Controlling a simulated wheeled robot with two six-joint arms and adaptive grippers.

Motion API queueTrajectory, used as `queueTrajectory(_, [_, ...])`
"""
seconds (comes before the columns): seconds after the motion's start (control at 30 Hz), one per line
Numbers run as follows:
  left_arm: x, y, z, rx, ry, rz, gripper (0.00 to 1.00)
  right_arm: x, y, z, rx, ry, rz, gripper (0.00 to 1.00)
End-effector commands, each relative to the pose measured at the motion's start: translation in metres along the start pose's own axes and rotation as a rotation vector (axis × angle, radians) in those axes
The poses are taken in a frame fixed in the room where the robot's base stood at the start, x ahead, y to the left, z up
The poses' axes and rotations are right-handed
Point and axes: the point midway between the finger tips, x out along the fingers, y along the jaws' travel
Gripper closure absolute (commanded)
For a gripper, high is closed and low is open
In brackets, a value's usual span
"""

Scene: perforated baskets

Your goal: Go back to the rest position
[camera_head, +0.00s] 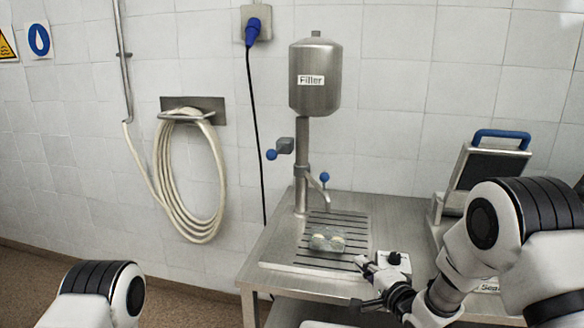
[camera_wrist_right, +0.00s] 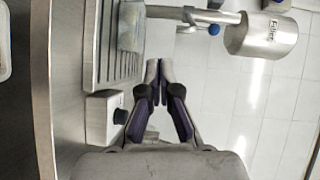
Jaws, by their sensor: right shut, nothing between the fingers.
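My right gripper (camera_head: 362,303) is over the front right part of the steel table. In the right wrist view, the fingers of my right gripper (camera_wrist_right: 159,68) are together with nothing between them. It is apart from the small clear container (camera_head: 327,241) on the slotted drain plate, which holds pale round things. The container also shows in the wrist view (camera_wrist_right: 131,28). Of my left arm, only a white and black link shows at the lower left; its gripper is out of view.
The steel filler (camera_head: 315,92) stands at the back of the table (camera_head: 262,243). A small grey box (camera_head: 394,261) with a black knob is close to my right gripper. A machine with a blue handle (camera_head: 502,134) stands at right. A hose (camera_head: 190,190) hangs on the wall.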

Motion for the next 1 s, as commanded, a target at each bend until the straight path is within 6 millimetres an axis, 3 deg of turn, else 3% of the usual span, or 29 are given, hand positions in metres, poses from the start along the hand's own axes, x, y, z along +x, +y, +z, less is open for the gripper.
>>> queueTrajectory(0.17, [0.000, 0.000, 0.001, 0.000, -0.001, 0.000, 0.40, -0.025, 0.074, 0.009, 0.057, 0.014, 0.146, 1.00])
queueTrajectory(0.27, [0.000, 0.000, 0.001, 0.000, -0.001, 0.000, 0.40, -0.051, 0.126, 0.018, 0.067, 0.025, 0.264, 1.00])
queueTrajectory(0.33, [0.000, 0.000, 0.001, 0.000, -0.001, 0.000, 0.40, -0.079, 0.170, 0.026, 0.052, 0.030, 0.380, 1.00])
queueTrajectory(0.47, [0.000, 0.000, 0.000, 0.000, -0.001, 0.000, 0.40, -0.156, 0.255, 0.050, -0.046, -0.003, 0.658, 1.00])
queueTrajectory(0.6, [-0.001, 0.000, 0.000, 0.000, -0.001, 0.000, 0.40, -0.263, 0.319, 0.079, -0.232, -0.150, 0.979, 1.00])
queueTrajectory(0.7, [-0.001, 0.000, 0.000, 0.000, -0.001, 0.000, 0.40, -0.348, 0.339, 0.101, -0.417, -0.371, 1.194, 1.00])
queueTrajectory(0.8, [-0.001, 0.000, 0.000, 0.000, -0.001, 0.000, 0.40, -0.403, 0.336, 0.113, -0.626, -0.645, 1.293, 1.00])
queueTrajectory(0.87, [0.000, 0.000, 0.000, 0.000, -0.001, 0.000, 0.40, -0.416, 0.335, 0.116, -0.720, -0.767, 1.297, 1.00])
queueTrajectory(1.0, [0.000, 0.000, 0.000, 0.000, -0.001, 0.000, 0.40, -0.419, 0.336, 0.116, -0.844, -0.899, 1.256, 1.00])
